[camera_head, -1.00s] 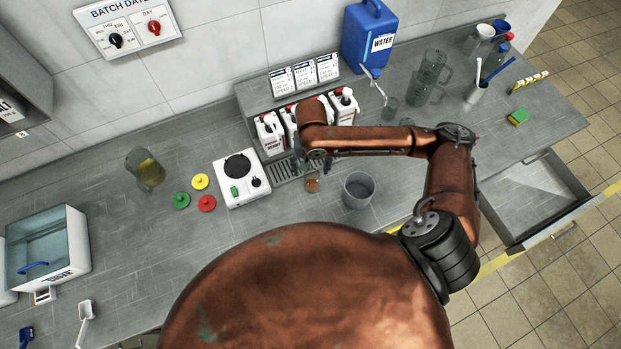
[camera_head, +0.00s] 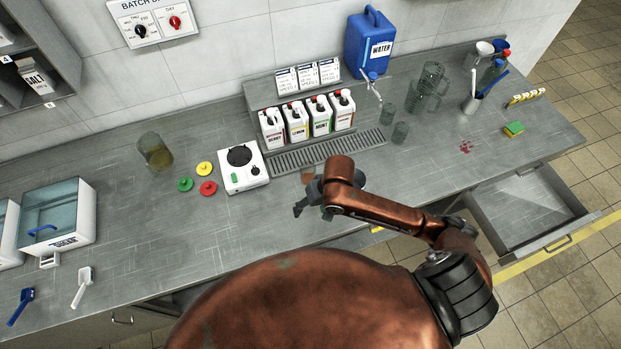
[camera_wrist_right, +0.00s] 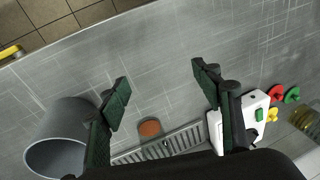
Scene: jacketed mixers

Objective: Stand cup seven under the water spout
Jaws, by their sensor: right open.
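My right gripper (camera_head: 308,200) is open over the front of the counter, left of the water spout. In the right wrist view (camera_wrist_right: 160,82) its two dark fingers are spread with nothing between them. A small clear cup with a brown bottom (camera_wrist_right: 150,130) stands ahead of the fingers, near the drip grate; in the head view its brown part (camera_head: 307,176) shows just behind the gripper. Another small clear cup (camera_head: 400,133) stands right of the grate. I cannot read a seven on either. The water spout (camera_head: 374,90) hangs from the blue WATER jug (camera_head: 370,45). My left gripper is not in view.
A white hot plate (camera_head: 242,168), coloured lids and labelled bottles (camera_head: 306,117) are nearby. An open drawer (camera_head: 530,210) juts out at right.

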